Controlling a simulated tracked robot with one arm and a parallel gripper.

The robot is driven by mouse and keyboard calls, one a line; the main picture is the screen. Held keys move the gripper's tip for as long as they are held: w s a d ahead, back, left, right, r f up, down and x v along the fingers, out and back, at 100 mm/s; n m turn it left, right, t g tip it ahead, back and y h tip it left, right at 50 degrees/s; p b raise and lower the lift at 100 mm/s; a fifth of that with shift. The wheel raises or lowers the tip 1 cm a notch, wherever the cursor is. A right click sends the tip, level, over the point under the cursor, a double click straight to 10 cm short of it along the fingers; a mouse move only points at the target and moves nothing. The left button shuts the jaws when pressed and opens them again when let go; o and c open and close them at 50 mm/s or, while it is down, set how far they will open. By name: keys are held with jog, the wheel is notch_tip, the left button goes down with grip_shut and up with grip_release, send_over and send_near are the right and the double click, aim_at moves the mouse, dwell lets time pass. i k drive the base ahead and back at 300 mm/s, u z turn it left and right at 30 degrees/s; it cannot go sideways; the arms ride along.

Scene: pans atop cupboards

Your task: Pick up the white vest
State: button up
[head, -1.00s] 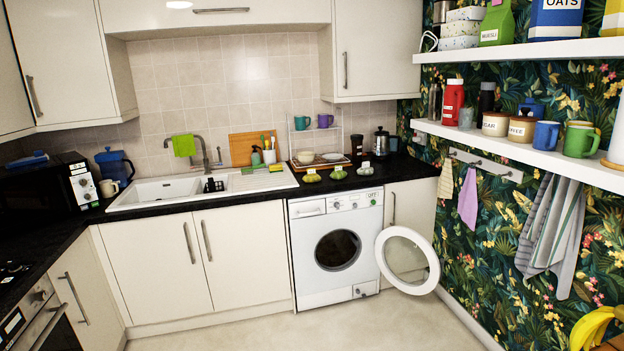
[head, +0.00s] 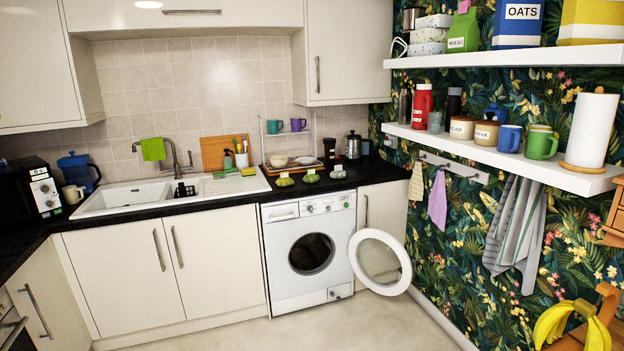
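I cannot make out a white vest in the head view. A white washing machine (head: 300,225) stands under the counter with its round door (head: 380,262) swung open to the right. The drum opening (head: 311,254) is dark, and I cannot tell what is inside. Cloths hang from hooks on the right wall: a cream one (head: 416,183), a purple one (head: 437,200) and a grey and white striped one (head: 518,225). My gripper is not in view.
The pale floor (head: 375,325) in front of the washing machine is clear. The open door juts into it. White cupboards (head: 120,270) stand left, under a black counter with a sink (head: 120,197). Bananas (head: 572,325) lie at lower right, beside wooden furniture. Shelves (head: 500,155) line the right wall.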

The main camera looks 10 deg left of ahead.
aim_at(338, 173)
jog(key=u, duration=0.4)
jog(key=i, duration=3.25)
jog(key=z, duration=0.35)
jog(key=k, duration=0.5)
jog(key=z, duration=0.55)
jog(key=i, duration=0.65)
jog(key=z, duration=0.15)
